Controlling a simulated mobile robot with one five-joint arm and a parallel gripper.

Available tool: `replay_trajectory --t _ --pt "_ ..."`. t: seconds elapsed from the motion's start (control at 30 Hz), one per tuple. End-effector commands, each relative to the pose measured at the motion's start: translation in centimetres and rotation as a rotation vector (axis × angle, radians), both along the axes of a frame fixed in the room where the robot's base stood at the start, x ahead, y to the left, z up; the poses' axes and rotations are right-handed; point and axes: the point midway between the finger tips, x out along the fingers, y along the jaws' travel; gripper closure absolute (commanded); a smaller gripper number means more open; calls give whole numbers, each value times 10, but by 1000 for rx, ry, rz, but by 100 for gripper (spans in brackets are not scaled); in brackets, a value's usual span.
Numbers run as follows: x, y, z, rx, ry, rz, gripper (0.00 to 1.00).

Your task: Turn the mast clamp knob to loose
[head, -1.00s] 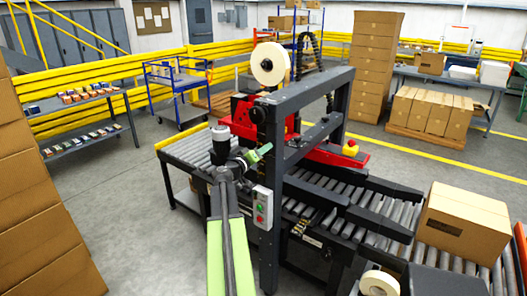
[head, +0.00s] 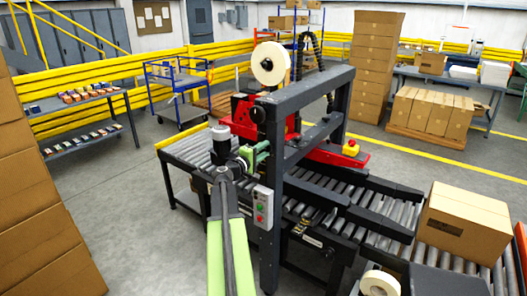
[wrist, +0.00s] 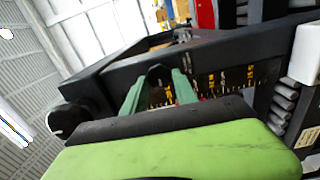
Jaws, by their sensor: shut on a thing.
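My gripper (head: 262,149) is at the near post of the dark frame, above the push-button box. In the wrist view its two green jaws (wrist: 158,92) are shut on a small dark knob (wrist: 157,74), which I take to be the mast clamp knob. One jaw is on each side of it. The jaws hide much of the knob, and I cannot read its setting. In the head view my gripper covers it. A larger black round knob (head: 257,114) sits higher on the same post, apart from the jaws; it also shows at the left in the wrist view (wrist: 68,119).
The push-button box (head: 263,206) is fixed to the post just below my gripper. A tape roll (head: 270,64) stands on top of the machine. The roller conveyor (head: 185,146) runs behind my arm. A carton (head: 463,222) lies on the rollers at the right. Open floor lies left.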

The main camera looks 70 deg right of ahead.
Motion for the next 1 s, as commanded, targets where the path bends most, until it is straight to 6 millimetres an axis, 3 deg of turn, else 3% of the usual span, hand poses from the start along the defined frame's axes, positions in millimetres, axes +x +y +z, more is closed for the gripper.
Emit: replay_trajectory --t 0.67,0.7,0.83,1.0 --pt "0 1 -1 16 53 -1 100" --pt "0 1 -1 16 53 -1 62" --pt "0 0 -1 15 53 -1 45" --pt "0 0 0 15 53 0 45"
